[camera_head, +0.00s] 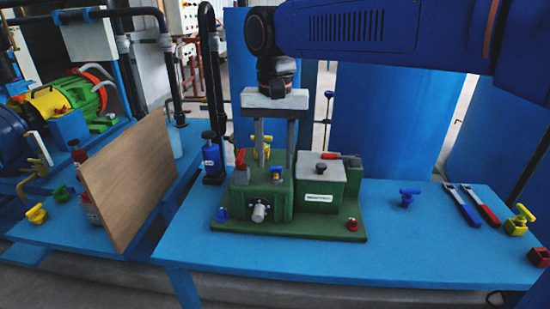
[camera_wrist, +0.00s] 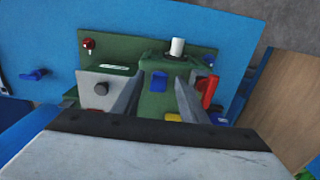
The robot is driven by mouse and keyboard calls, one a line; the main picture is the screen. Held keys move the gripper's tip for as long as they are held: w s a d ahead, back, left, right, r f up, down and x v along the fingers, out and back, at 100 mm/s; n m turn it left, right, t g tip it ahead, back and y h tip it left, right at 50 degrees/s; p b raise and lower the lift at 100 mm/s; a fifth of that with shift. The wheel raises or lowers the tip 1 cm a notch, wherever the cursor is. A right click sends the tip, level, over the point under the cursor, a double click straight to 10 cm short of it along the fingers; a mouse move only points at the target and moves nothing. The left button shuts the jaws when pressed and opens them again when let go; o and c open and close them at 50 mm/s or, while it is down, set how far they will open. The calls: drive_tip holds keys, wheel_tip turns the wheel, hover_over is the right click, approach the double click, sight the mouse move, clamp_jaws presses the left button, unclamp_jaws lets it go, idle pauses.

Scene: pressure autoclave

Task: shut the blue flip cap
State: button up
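A small blue piece (camera_wrist: 158,82), which looks like the flip cap, stands on the green block (camera_wrist: 155,100) in the wrist view. I cannot tell how far it is open. My gripper (camera_wrist: 160,88) is open, with one finger on each side of this blue piece and a gap between them. In the head view my gripper (camera_head: 275,158) points down over the green block (camera_head: 243,197), its fingers apart. The cap is not clear there, close to the fingers.
A red lever (camera_wrist: 209,92) stands close beside the right finger in the wrist view. The blue table (camera_head: 420,240) has free room at right front.

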sight(276, 169)
drive_tip(key=shift+f, duration=0.45)
clamp_jaws()
drive_tip(key=shift+s+f+t, duration=0.25)
drive_tip(key=shift+s+t, duration=0.1)
drive_tip(key=shift+t, duration=0.35)
drive_tip(key=shift+s+f+t, duration=0.25)
drive_tip(key=shift+s+t, duration=0.1)
drive_tip(key=shift+t, duration=0.35)
drive_tip(key=shift+s+f+t, duration=0.2)
drive_tip(key=shift+f+t, duration=0.15)
drive_tip(key=shift+t, duration=0.35)
drive_tip(key=shift+s+f+t, duration=0.15)
drive_tip(key=shift+f+t, duration=0.15)
drive_tip(key=shift+t, duration=0.4)
drive_tip(key=shift+f, duration=0.1)
